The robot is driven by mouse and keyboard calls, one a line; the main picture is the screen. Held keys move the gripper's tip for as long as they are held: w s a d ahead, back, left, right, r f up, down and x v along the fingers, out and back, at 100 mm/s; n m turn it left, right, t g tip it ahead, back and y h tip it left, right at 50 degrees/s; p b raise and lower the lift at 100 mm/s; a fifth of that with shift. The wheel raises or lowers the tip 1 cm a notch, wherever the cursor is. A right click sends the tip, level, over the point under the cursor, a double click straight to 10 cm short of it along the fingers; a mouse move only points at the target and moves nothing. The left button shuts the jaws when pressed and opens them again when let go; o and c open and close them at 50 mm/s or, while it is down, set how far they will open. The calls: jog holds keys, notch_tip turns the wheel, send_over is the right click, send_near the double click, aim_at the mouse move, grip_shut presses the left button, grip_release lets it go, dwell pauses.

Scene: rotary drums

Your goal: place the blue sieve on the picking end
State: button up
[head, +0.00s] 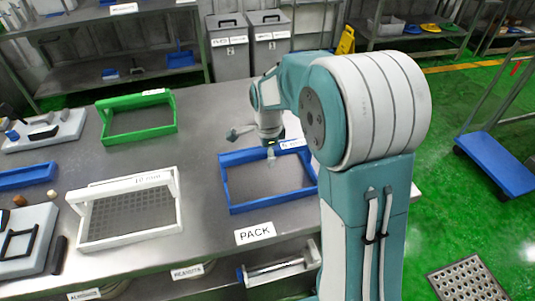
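The blue sieve (228,192) is a rectangular blue frame with a grey bottom. It lies flat on the metal table (200,222) at the right, behind a "PACK" label (255,233). Its raised far bar carries a small white label. My gripper (254,144) is over the sieve's far left corner, with its fingers spread apart and nothing between them. One finger overlaps the far bar in the picture; I cannot tell whether it touches. My arm hides part of the sieve's right side. No label reading picking end is legible.
A green sieve (140,136) and a white sieve (84,222) stand to the left on the table. A blue tray (28,175) and grey boards with tools are at the far left. Bare tabletop lies between the sieves. Grey bins (229,48) stand behind the table.

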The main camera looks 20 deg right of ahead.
notch_tip(320, 180, up, 12)
jog(key=shift+f, duration=0.25)
jog(key=s+r+n+t, duration=0.3)
jog(key=s+n+t, duration=0.2)
jog(key=s+n, duration=1.3)
jog(key=s, duration=0.5)
jog(key=shift+s+r+t, duration=0.2)
jog(key=shift+s+t, duration=0.1)
jog(key=shift+s, duration=0.05)
